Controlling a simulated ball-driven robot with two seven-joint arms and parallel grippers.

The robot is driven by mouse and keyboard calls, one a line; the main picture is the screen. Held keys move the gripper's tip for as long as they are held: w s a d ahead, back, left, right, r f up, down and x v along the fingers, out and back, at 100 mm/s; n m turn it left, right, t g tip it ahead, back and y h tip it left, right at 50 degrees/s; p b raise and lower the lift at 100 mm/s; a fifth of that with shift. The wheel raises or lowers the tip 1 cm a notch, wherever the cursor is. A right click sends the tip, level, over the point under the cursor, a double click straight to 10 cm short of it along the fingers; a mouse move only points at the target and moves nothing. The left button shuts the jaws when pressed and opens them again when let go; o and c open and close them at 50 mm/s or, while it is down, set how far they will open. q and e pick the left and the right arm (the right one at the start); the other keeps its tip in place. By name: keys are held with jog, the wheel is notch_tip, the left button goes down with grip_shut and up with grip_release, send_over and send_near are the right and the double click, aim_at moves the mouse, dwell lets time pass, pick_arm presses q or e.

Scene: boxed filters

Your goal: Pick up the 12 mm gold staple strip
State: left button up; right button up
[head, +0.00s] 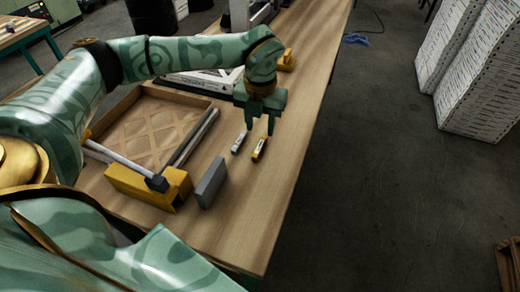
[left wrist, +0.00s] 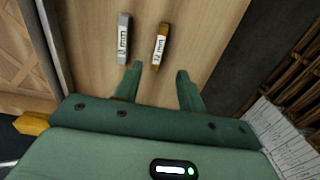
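The gold staple strip (head: 259,150) lies on the wooden bench, and its white label reads 12 mm in the left wrist view (left wrist: 160,46). A silver-grey strip (head: 238,143) lies beside it to the left, also labelled in mm in the left wrist view (left wrist: 123,40); its number is hard to read. My left gripper (head: 259,129) is open and empty, pointing down close to the gold strip. In the left wrist view, the open fingers (left wrist: 159,70) spread wider than the gold strip, which lies just beyond the fingertips. My right gripper does not show.
A wooden tray (head: 118,107) with a diamond pattern lies left of the strips. The bench's right edge is near; bare bench lies in front of the strips.

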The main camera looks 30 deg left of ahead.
aim_at(259, 148)
pick_arm(q)
notch_tip(259, 148, down, 3)
jog(key=shift+a+r, duration=0.1)
jog(key=shift+r, duration=0.05)
notch_tip(259, 148, down, 5)
jog(key=shift+a+f+b, duration=0.1)
jog(key=shift+b, duration=0.75)
jog(key=shift+s, duration=0.1)
jog(key=shift+c, duration=0.3)
grip_shut()
